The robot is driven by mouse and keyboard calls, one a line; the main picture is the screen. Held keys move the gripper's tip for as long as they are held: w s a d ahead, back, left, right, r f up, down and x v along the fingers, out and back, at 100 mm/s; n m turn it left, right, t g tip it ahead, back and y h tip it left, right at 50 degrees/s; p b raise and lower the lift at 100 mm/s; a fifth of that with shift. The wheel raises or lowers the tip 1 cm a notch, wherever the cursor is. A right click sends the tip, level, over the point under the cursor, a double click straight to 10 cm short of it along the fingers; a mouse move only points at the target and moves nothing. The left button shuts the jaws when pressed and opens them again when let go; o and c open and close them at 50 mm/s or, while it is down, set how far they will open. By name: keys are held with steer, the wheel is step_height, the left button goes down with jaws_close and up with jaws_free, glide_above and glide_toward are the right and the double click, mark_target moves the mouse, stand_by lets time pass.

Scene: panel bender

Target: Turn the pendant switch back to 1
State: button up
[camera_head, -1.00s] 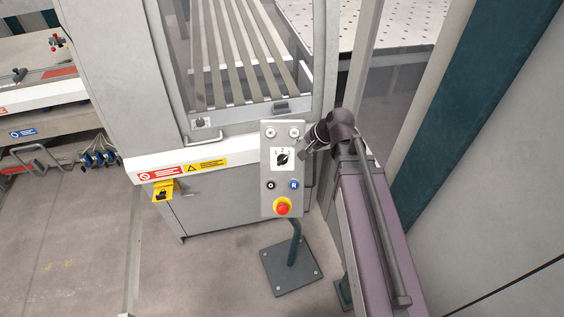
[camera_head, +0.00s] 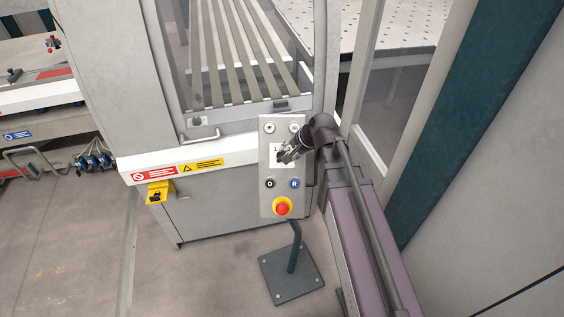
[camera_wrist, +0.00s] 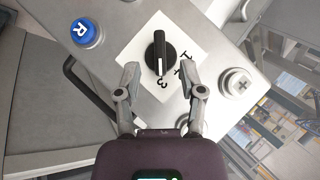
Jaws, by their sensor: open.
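The pendant (camera_head: 267,205) is a grey panel on a stand. Its black rotary switch (camera_wrist: 158,54) sits on a white plate (camera_wrist: 190,28) with number marks, of which a 3 and a 1 can be read in the wrist view. A white line runs along the knob, roughly up and down in that view. My gripper (camera_wrist: 160,78) is open, with its two fingertips spread on either side of the knob's lower end, apart from it as far as I can see. In the head view my gripper (camera_head: 284,157) covers most of the switch.
A blue R button (camera_wrist: 83,32) and a light cross-marked button (camera_wrist: 236,83) flank the switch plate. Lower on the pendant are a black button (camera_head: 270,184) and a red emergency stop (camera_head: 282,209) on yellow. A grey machine cabinet (camera_head: 225,210) stands behind it.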

steer(key=shift+b+x, duration=1.45)
steer(key=shift+x, duration=0.7)
jaws_close()
